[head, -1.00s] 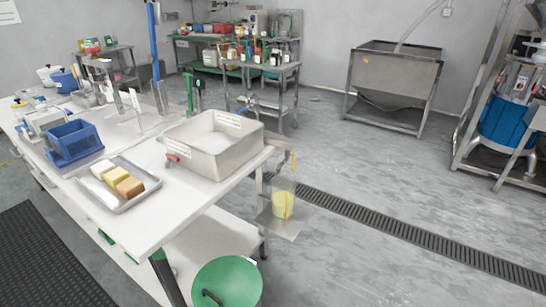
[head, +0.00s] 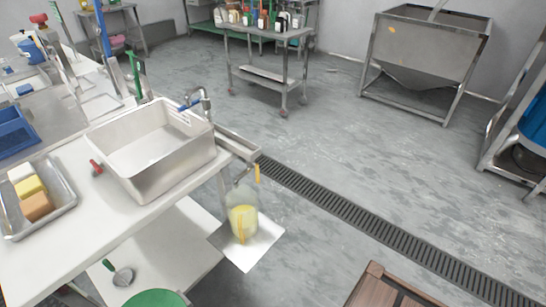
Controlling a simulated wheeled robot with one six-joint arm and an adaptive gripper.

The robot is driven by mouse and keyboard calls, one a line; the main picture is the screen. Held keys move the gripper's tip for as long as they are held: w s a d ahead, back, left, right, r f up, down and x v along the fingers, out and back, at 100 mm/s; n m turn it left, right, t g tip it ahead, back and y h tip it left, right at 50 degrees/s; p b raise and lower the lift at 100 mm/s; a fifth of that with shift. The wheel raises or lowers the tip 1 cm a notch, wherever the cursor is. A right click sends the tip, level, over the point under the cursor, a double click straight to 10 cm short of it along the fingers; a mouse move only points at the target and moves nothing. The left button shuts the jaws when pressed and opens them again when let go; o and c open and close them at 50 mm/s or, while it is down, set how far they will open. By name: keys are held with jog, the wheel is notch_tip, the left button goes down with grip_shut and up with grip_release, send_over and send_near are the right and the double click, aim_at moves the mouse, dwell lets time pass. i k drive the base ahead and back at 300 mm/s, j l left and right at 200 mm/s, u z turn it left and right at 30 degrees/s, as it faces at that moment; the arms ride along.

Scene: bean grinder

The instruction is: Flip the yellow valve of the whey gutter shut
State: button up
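The whey gutter (head: 237,143) is a grey metal channel off the right side of the steel basin (head: 172,170), past the white table's edge. The yellow valve handle (head: 257,172) shows at the gutter's outer end, small and pointing roughly downward. Just below and left of it, a clear container (head: 242,217) with yellow liquid stands on a pale square plate (head: 262,246). The exact joint of handle and spout is too small to make out. My gripper is not in view.
A floor drain grate (head: 370,220) runs diagonally right of the gutter. A brown wooden object (head: 385,287) stands at the bottom edge. Open floor lies between.

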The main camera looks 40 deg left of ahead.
aim_at(256, 165)
jog(key=i+l+u, duration=0.1)
jog(key=i+u, duration=0.4)
jog(key=i+l+u, duration=0.35)
jog(key=i+u, duration=0.15)
jog(key=i+l+u, duration=0.1)
jog(key=u, duration=0.35)
jog(key=i+l+u, duration=0.2)
jog(key=u, duration=0.3)
jog(key=i+l+u, duration=0.25)
jog(key=u, duration=0.2)
jog(key=i+l+u, duration=0.15)
jog(key=l+u, duration=0.15)
jog(key=u, duration=0.15)
jog(key=i+l+u, duration=0.1)
jog(key=l+u, duration=0.2)
jog(key=u, duration=0.2)
jog(key=i+l+u, duration=0.1)
jog(key=l+u, duration=0.5)
jog(key=l, duration=0.15)
jog(key=k+j+u, duration=0.15)
jog(key=k+j, duration=0.5)
